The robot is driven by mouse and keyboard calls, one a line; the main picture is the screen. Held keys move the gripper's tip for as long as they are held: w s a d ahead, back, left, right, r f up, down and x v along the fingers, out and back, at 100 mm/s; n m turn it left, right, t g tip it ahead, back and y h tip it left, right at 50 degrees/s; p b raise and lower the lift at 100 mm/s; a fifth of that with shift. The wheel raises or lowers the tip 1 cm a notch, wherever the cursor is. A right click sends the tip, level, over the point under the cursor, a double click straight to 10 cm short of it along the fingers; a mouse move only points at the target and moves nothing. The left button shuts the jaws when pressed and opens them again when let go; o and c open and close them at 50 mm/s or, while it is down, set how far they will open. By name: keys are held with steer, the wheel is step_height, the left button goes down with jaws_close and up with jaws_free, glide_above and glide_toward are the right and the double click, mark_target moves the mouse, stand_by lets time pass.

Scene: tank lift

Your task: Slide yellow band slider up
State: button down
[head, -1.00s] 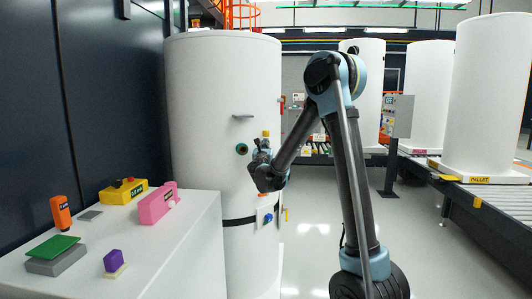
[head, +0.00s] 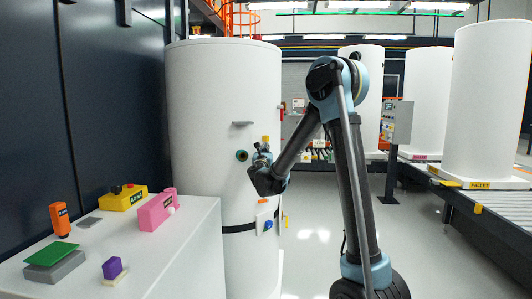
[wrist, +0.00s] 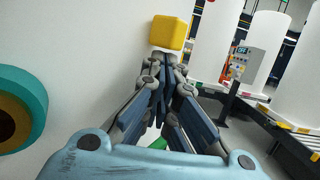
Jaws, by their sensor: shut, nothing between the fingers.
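The yellow slider block (head: 266,139) sits on the right side of the white tank (head: 215,90), above my gripper (head: 263,149). In the wrist view the yellow block (wrist: 167,33) stands just beyond my fingertips (wrist: 160,62). The fingers are together with nothing between them. Their tips lie directly below the block's lower edge; I cannot tell whether they touch it. The slider's track is hidden from me.
A teal ring fitting (head: 242,156) is on the tank left of my gripper, large in the wrist view (wrist: 22,108). A grey handle (head: 242,123) juts out above it. A white table (head: 190,240) with several coloured objects stands at left. A conveyor (head: 480,208) runs at right.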

steer(key=s+f, duration=0.6)
steer(key=s, duration=0.3)
steer(key=s+d+m+g+h, duration=0.25)
steer(key=d+m, duration=0.35)
steer(key=d, duration=0.3)
steer(key=s+d+m+g+h, duration=0.25)
steer(key=d+m, duration=0.35)
steer(key=d, duration=0.4)
steer(key=s+d+f+m+g+h, duration=0.2)
steer(key=s+d+f+m+g, duration=0.35)
steer(key=s+d+m, duration=0.45)
steer(key=s+d+f+m+g+y, duration=0.2)
steer(key=s+d+f+m, duration=0.15)
steer(key=s, duration=0.35)
steer(key=s+d+f+m+g+y, duration=0.1)
steer(key=s+d+f+m+g, duration=0.2)
steer(key=s, duration=0.4)
steer(key=s+a+f+m+g+y, duration=0.1)
steer(key=s+a+f+m+y, duration=0.1)
steer(key=s, duration=0.5)
steer(key=s+a+f+m+g+y, duration=0.2)
steer(key=s+a+f+m, duration=0.3)
steer(key=s+f, duration=0.1)
steer(key=shift+s+y, duration=0.4)
steer(key=shift+s, duration=0.05)
